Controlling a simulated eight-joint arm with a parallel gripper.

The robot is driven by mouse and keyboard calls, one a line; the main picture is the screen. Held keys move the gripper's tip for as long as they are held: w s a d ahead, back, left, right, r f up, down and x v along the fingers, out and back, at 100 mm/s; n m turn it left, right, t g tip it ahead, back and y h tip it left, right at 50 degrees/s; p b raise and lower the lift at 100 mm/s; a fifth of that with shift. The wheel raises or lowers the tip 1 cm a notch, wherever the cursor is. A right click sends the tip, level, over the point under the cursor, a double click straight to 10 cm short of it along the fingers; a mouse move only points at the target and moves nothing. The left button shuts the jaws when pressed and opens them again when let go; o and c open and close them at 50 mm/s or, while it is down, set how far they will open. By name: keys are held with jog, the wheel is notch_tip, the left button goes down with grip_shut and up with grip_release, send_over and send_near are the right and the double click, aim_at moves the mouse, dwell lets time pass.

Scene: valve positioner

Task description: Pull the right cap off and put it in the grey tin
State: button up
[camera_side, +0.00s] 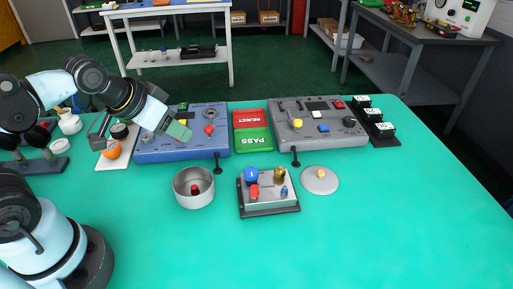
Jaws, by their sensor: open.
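The valve positioner (268,204) is a light block on a dark base at the table's middle. On it stand a blue round knob (251,175), a red cap (254,191), a brass-coloured fitting (279,174) and a small blue piece (284,191) at the right. Which of these is the right cap I cannot tell for sure. The round grey tin (180,193) stands open left of the positioner, with a small dark red piece (194,189) inside. My gripper (141,137) is open and empty above the blue panel's left end, well left of and behind the positioner.
A round lid (320,183) with a tan knob lies right of the positioner. Two dark posts (217,164) (295,157) stand behind. A blue panel (180,152), red and green trays (253,138) and a grey panel (330,133) line the back. The front right table is clear.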

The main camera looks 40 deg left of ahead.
jog(key=shift+c, duration=1.1)
jog(key=n+g+h, duration=0.4)
jog(key=n+g, duration=0.1)
jog(key=n, duration=1.8)
send_near(254, 187)
jog(key=shift+x, duration=4.25)
jog(key=shift+w, duration=0.1)
grip_shut()
